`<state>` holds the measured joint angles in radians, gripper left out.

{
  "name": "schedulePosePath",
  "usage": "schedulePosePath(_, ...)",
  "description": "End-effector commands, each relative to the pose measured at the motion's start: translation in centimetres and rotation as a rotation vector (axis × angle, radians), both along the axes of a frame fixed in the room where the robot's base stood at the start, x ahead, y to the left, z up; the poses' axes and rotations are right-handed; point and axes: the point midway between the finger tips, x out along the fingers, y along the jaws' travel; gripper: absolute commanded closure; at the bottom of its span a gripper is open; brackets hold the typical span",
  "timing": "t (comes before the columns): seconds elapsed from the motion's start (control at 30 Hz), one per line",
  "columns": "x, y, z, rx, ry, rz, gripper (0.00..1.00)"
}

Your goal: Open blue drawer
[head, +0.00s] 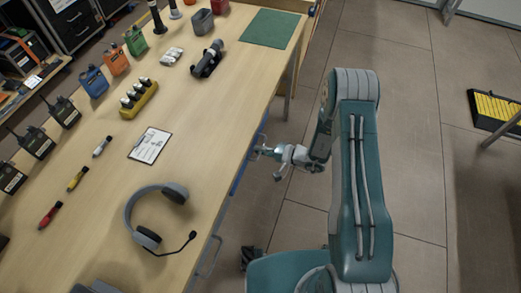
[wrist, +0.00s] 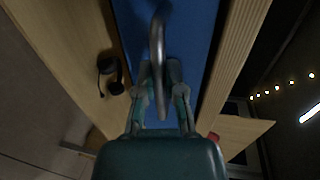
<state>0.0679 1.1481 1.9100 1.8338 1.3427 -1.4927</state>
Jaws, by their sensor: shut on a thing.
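The blue drawer (head: 241,172) shows as a thin blue strip below the table's right edge in the head view. Its blue front (wrist: 194,35) fills the upper middle of the wrist view, with wood on both sides. A curved metal handle (wrist: 158,38) stands out from this front. My gripper (wrist: 161,78) is shut on the handle, one finger on each side of it. In the head view my gripper (head: 268,153) is at the table's side, below the top. I cannot tell whether the drawer stands slightly out.
The wooden table (head: 190,120) carries a headset (head: 150,213), a clipboard (head: 149,146), markers, radios and a green mat (head: 270,28). Another handle (head: 209,257) is nearer on the same side. Tiled floor (head: 405,120) right of the table is mostly clear; a yellow-black case (head: 495,110) lies far right.

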Motion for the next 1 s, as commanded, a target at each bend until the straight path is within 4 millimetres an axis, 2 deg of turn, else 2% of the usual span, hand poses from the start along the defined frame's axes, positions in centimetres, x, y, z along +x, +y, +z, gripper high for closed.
schedulePosePath(0.17,-0.4,-1.2,-0.3,-0.005,0.006,-0.003,1.00)
schedulePosePath(0.27,-1.0,-2.8,-0.3,-0.005,0.007,-0.006,1.00)
schedulePosePath(0.37,-1.8,-5.1,-0.3,-0.005,0.007,-0.008,1.00)
schedulePosePath(0.8,-6.4,-17.6,-0.4,-0.007,0.007,-0.009,1.00)
schedulePosePath(1.0,-8.0,-21.6,-0.4,-0.006,0.008,-0.004,1.00)
